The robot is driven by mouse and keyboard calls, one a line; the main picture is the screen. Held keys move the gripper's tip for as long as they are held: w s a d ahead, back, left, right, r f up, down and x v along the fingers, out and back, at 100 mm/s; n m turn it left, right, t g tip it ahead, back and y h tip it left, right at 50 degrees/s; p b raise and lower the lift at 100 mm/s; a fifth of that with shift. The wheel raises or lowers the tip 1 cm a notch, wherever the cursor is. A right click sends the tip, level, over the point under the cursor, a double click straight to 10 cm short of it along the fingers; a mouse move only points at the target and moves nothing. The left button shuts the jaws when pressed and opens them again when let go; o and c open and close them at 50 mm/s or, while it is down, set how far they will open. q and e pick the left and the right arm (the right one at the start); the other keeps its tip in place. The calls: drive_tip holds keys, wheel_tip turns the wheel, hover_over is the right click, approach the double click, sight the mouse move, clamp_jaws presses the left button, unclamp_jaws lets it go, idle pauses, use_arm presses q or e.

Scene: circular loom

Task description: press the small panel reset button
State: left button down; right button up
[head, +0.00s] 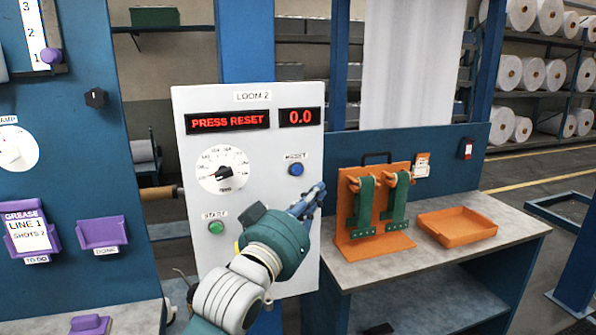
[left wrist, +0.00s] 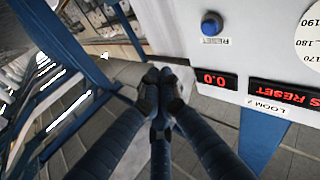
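The blue reset button (head: 296,169) sits on the right side of the white LOOM 2 panel (head: 190,160), under its RESET label. The display (head: 228,120) reads PRESS RESET in red and the smaller display (head: 301,117) reads 0.0. My left gripper (head: 318,188) is just right of and below the button in the head view, by the panel's right edge. In the left wrist view its fingertips (left wrist: 160,76) are together with nothing between them, and the button (left wrist: 211,24) appears upside down, apart from them. My right gripper is not in view.
A green start button (head: 217,228) and a dial (head: 223,169) are on the same panel. To the right, a bench (head: 440,265) carries an orange stand (head: 375,243) with green parts and an orange tray (head: 457,228). Purple holders (head: 102,233) are on the left.

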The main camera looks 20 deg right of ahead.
sight(297, 170)
use_arm(q)
drive_tip(key=shift+w, duration=0.15)
drive_tip(key=w+b, duration=0.1)
drive_tip(key=w, duration=0.7)
drive_tip(key=shift+w+a, duration=0.15)
drive_tip(key=shift+w, duration=0.15)
idle(1.0)
drive_tip(key=shift+w, duration=0.2)
drive_tip(key=shift+w, duration=0.2)
